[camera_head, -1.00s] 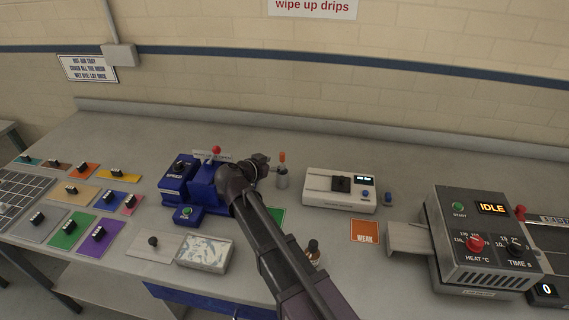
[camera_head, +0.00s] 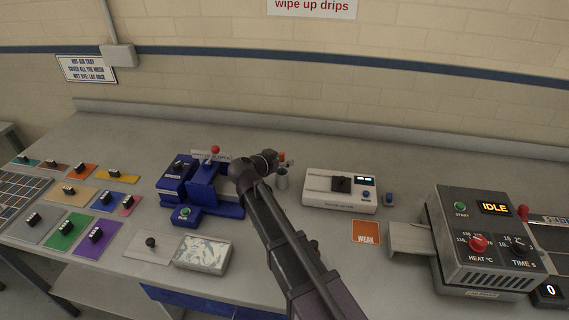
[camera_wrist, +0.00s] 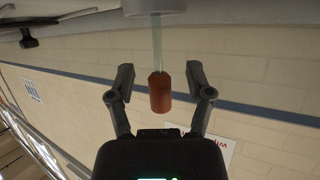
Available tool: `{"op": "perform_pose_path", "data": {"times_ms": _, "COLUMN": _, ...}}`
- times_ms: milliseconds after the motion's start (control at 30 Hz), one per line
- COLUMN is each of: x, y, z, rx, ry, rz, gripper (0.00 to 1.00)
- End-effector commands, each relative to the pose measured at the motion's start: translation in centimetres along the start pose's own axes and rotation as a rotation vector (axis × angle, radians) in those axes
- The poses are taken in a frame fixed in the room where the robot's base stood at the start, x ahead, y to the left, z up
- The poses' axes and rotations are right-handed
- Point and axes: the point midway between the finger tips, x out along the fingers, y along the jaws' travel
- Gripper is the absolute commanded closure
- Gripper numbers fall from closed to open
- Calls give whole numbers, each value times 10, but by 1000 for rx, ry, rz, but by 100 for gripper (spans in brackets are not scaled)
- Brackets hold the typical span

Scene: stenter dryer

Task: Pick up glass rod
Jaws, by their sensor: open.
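The glass rod (camera_wrist: 157,42) is a thin, pale see-through stick with an orange-red end (camera_wrist: 159,93). It stands in a grey metal cup (camera_wrist: 152,8), which also shows in the head view (camera_head: 282,182). The wrist view is upside down, with the cup at the top. My gripper (camera_wrist: 160,76) is open, one finger on each side of the rod near its orange end, with gaps on both sides. In the head view my gripper (camera_head: 287,162) is at the cup's top and hides most of the rod.
A blue padder machine (camera_head: 206,188) with a red-knobbed lever stands just left of my arm. A white instrument (camera_head: 340,190) stands right of the cup. An orange WEAK card (camera_head: 366,232) and a grey heater box (camera_head: 484,243) are further right. Free bench lies behind the cup.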

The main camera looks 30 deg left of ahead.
Motion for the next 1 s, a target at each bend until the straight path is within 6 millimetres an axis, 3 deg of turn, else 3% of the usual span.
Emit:
{"op": "perform_pose_path", "data": {"times_ms": 100, "x": 0, "y": 0, "z": 0, "rx": 0, "ry": 0, "rz": 0, "gripper": 33}}
{"op": "perform_pose_path", "data": {"times_ms": 133, "x": 0, "y": 0, "z": 0, "rx": 0, "ry": 0, "rz": 0, "gripper": 39}}
{"op": "perform_pose_path", "data": {"times_ms": 333, "x": 0, "y": 0, "z": 0, "rx": 0, "ry": 0, "rz": 0, "gripper": 99}}
{"op": "perform_pose_path", "data": {"times_ms": 1000, "x": -4, "y": -1, "z": -7, "rx": 0, "ry": 0, "rz": -1, "gripper": 100}}
